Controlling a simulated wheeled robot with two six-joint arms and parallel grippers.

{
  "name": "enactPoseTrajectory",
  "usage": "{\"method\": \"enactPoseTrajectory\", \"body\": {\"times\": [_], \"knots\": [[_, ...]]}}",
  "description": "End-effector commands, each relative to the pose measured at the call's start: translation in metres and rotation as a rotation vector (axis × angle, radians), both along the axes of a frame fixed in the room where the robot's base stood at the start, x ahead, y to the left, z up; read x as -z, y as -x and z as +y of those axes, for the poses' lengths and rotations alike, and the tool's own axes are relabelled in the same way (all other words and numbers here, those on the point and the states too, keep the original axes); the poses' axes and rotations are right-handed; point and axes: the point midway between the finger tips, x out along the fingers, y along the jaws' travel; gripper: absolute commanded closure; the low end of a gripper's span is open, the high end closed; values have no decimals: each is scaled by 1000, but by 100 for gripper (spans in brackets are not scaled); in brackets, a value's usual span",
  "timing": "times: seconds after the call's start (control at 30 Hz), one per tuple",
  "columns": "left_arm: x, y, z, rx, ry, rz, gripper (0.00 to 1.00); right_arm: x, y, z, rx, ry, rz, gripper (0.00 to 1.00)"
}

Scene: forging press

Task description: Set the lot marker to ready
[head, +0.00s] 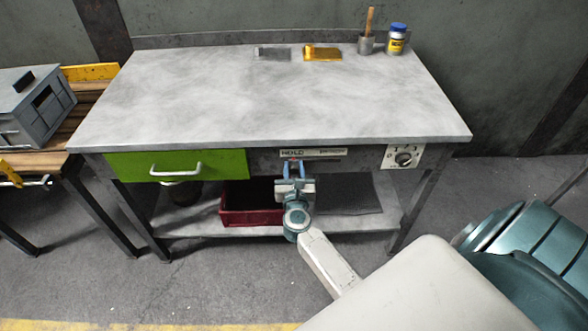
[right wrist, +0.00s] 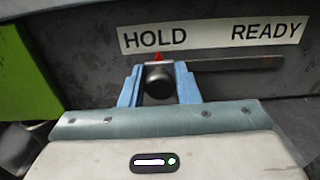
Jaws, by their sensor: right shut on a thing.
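The lot marker is a dark round knob (right wrist: 158,82) with a small red pointer (right wrist: 159,57) above it. It sits at the left end of a horizontal slot (right wrist: 235,64) on the front of the workbench. The red pointer is under the word HOLD on a white label strip (right wrist: 213,36); READY is at the strip's right end. My right gripper (right wrist: 159,88) has its blue fingers shut on the knob, one on each side. In the head view my right gripper (head: 294,170) reaches the bench front below the label (head: 313,153) and hides the knob. My left gripper is out of view.
A green drawer (head: 178,164) is left of the label and a dial panel (head: 402,157) is right of it. A red bin (head: 236,217) stands on the lower shelf. The grey benchtop (head: 270,100) is mostly clear, with a blue-capped jar (head: 397,40) at the back.

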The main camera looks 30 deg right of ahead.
Motion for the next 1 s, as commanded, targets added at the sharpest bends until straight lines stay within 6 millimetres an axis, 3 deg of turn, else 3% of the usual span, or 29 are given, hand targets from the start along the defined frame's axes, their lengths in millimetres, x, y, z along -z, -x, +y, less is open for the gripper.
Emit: {"method": "enactPoseTrajectory", "body": {"times": [0.17,0.33,0.6,1.0], "knots": [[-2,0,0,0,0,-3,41,0,7,-11,1,3,2,100],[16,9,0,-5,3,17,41,0,29,-47,1,9,5,100],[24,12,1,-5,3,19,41,1,59,-96,0,4,3,100],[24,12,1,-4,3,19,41,1,66,-107,3,0,1,100]]}}
